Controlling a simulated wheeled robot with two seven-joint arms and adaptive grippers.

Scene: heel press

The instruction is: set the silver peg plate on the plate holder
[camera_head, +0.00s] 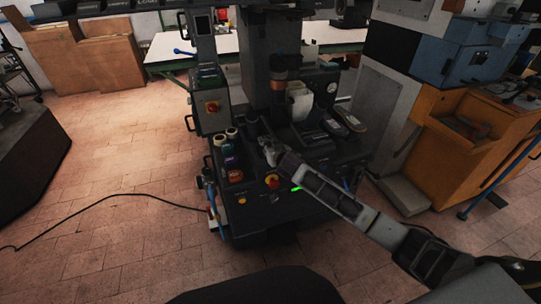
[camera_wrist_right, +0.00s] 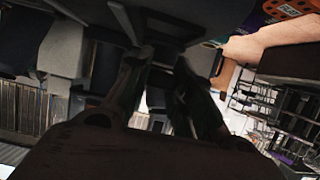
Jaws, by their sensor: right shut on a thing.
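My right gripper (camera_head: 268,150) reaches in from the lower right over the bed of the dark press machine (camera_head: 262,212). It is shut on a small silvery piece (camera_head: 271,156), which fits the silver peg plate; its outline is too small and dark to read. In the right wrist view, my right gripper's dark fingers (camera_wrist_right: 158,88) show close together, and the piece between them is not clear. The plate holder cannot be told apart from the dark parts around the gripper. My left gripper is not in view.
Pale spools (camera_head: 231,133) and coloured containers (camera_head: 235,175) stand left of the gripper. A red stop button (camera_head: 272,182) is on the machine's front. Shoe-like forms (camera_head: 349,119) lie on the right side. A control box (camera_head: 211,108) rises at the left. An orange cabinet (camera_head: 455,165) stands farther right.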

